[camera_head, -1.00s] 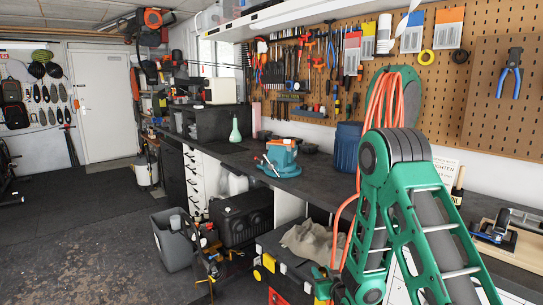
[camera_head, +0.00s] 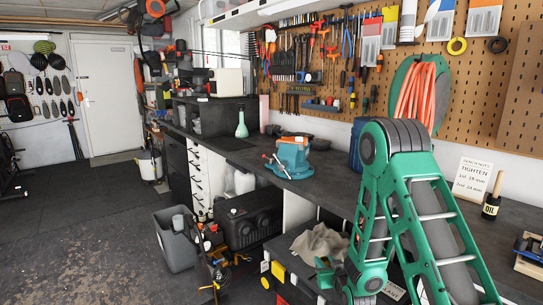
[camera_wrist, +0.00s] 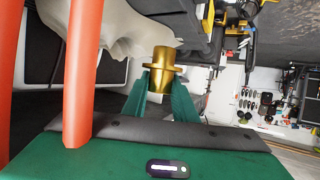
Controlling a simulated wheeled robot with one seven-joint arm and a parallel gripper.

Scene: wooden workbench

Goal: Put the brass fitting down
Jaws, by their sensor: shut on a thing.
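The brass fitting (camera_wrist: 163,62) is a gold-coloured, stepped cylinder with a wider collar. In the wrist view my gripper (camera_wrist: 164,88) has its two green fingers closed on the fitting's lower part. The fitting stands out past the fingertips, with a pale cloth (camera_wrist: 112,25) behind and to its left. I cannot tell whether the fitting touches anything beyond the fingers. In the head view my green arm fills the right middle, and the fitting cannot be made out there. The cloth (camera_head: 320,243) lies on a low dark surface beside the arm's lower end.
A blue vise (camera_head: 292,158) stands on the dark workbench (camera_head: 340,166). A grey bin (camera_head: 176,240) and a black case (camera_head: 243,222) stand on the floor. Orange tubes (camera_wrist: 82,70) cross close to the wrist camera.

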